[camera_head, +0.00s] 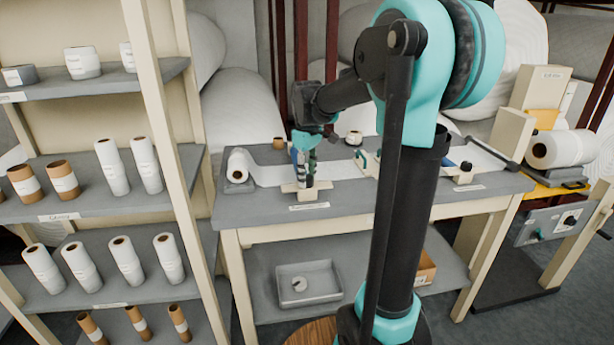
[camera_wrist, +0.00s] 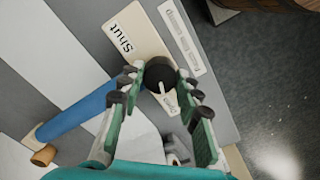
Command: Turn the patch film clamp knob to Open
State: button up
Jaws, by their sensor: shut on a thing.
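The patch film clamp's black knob (camera_wrist: 158,70) sits on a beige plate (camera_wrist: 143,38) in the wrist view. The plate reads "Shut" near one end; a second label (camera_wrist: 171,103) beside the knob is partly covered and hard to read. A white pointer mark on the knob faces this second label. My gripper (camera_wrist: 163,78) is shut on the knob, one finger on each side. In the head view my gripper (camera_head: 304,165) is low over the clamp base (camera_head: 313,187) at the table's front, and hides the knob.
A blue bar (camera_wrist: 82,108) runs beside the knob across white film. A film roll (camera_head: 238,165) lies at the table's left end. A shelf of rolls (camera_head: 130,165) stands left; a grey tray (camera_head: 308,285) is on the lower shelf. A machine with a white roll (camera_head: 565,149) stands right.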

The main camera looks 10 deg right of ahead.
jog(key=o, duration=1.2)
jog(key=shift+c, duration=0.2)
notch_tip(320, 180, up, 12)
jog(key=s+d+f+m+t, duration=0.2)
jog(key=s+f+m, duration=0.2)
jog(key=s+f, duration=0.6)
jog(key=s+d+f+m+t, duration=0.2)
jog(key=s+f+m, duration=0.3)
jog(key=s+f, duration=0.6)
notch_tip(320, 180, down, 7)
jog(key=shift+d+r, duration=0.1)
jog(key=shift+d, duration=0.1)
